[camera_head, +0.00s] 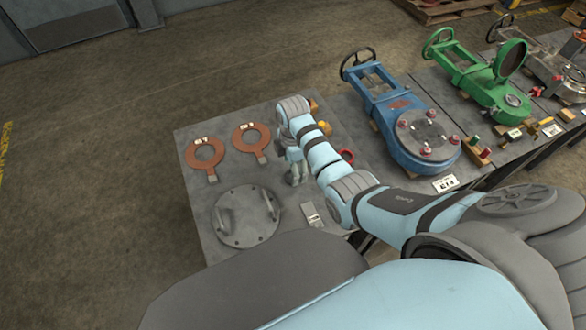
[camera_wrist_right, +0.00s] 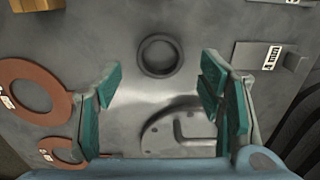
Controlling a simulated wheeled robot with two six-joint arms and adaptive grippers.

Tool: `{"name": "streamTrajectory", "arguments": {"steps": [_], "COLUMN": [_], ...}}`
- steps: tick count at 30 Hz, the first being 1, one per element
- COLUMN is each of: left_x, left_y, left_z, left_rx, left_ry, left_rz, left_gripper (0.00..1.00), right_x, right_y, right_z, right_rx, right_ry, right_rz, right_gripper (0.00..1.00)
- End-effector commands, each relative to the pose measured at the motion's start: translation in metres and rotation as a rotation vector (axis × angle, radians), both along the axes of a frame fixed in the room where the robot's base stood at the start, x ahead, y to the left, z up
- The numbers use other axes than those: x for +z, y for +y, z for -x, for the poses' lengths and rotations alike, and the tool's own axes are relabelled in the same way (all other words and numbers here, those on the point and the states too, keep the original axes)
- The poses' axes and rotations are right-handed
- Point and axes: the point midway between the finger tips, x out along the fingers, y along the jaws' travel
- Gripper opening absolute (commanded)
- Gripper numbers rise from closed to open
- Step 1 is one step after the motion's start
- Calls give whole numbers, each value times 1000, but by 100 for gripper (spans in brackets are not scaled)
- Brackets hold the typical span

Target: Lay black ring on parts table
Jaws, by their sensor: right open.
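The black ring (camera_wrist_right: 159,55) lies flat on the grey parts table (camera_wrist_right: 205,22), seen in the right wrist view. In the head view my right arm hides it. My right gripper (camera_wrist_right: 161,68) is open and empty, its green-padded fingers spread to either side of the ring's position, with the ring a little beyond the fingertips. In the head view the right gripper (camera_head: 296,172) points down over the middle of the table (camera_head: 300,245). My left gripper is not in view.
Two orange-brown tagged rings (camera_head: 204,154) (camera_head: 251,140) and a round grey cover with handles (camera_head: 246,216) lie on the table. A label block (camera_head: 312,214) sits near its front edge. A red ring (camera_head: 346,155) and a blue valve (camera_head: 400,115) are to the right.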

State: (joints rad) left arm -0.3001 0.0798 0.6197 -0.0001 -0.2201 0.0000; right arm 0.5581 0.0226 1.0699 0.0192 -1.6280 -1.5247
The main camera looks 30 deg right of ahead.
Motion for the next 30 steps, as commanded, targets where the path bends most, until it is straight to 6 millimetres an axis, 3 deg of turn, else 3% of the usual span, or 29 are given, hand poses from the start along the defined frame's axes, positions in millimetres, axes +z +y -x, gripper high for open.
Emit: {"name": "streamTrajectory", "arguments": {"steps": [1,3,6,10,30], "left_x": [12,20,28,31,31], "left_y": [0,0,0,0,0], "left_z": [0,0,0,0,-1], "left_rx": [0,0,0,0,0], "left_ry": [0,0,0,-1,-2], "left_rz": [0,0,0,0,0], "left_gripper": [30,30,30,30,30], "right_x": [21,42,67,87,91], "right_y": [0,0,0,0,0], "right_z": [-1,-1,-1,-1,0], "right_rx": [0,0,0,0,0], "right_ry": [-5,-4,-4,-3,0], "right_rz": [0,0,0,0,0], "right_gripper": [62,62,62,62,62]}}
